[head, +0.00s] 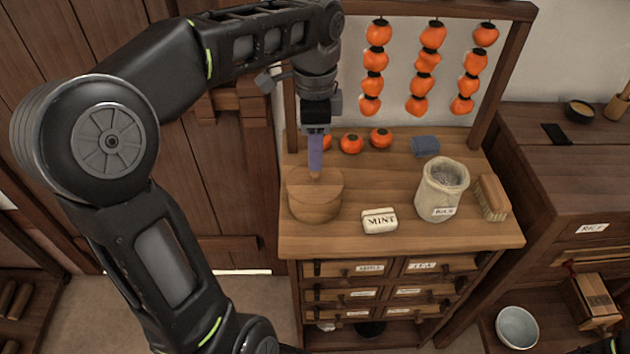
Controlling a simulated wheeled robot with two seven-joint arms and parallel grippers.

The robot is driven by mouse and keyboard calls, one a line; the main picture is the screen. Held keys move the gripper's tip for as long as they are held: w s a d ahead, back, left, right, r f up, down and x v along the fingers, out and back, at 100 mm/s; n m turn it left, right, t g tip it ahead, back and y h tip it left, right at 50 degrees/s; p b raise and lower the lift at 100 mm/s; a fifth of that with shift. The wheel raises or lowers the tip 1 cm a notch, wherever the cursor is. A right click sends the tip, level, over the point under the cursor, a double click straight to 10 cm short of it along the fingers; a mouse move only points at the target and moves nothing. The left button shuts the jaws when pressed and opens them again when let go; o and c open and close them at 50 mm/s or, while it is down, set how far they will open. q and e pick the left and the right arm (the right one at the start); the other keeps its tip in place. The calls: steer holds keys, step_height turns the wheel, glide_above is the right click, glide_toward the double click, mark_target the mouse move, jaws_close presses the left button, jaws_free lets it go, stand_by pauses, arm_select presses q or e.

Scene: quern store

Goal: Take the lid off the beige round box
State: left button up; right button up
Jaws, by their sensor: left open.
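The beige round box (314,207) stands upright at the left end of the wooden counter (390,236). Its lid (315,183) sits on top, with a small knob (315,175) at the middle. My left gripper (316,166) points straight down over the knob. Its fingers are seen edge-on, one behind the other, with the tips at the knob. The gripper is open; I cannot tell whether a finger touches the knob. My right gripper is not in view.
A white box marked MINT (379,221), an open cloth sack (441,190) and a brush (492,198) stand right of the round box. Orange persimmons (351,143) and a folded blue cloth (425,146) lie behind. More persimmons hang in strings (427,61) above.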

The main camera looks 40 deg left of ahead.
mark_target(315, 179)
arm_select(q)
steer(key=shift+f, duration=0.4)
steer(key=shift+f, duration=0.1)
step_height(315, 179, down, 5)
steer(key=shift+w+a+p, duration=0.1)
steer(key=shift+p, duration=0.5)
steer(key=shift+c, duration=0.6)
jaws_close()
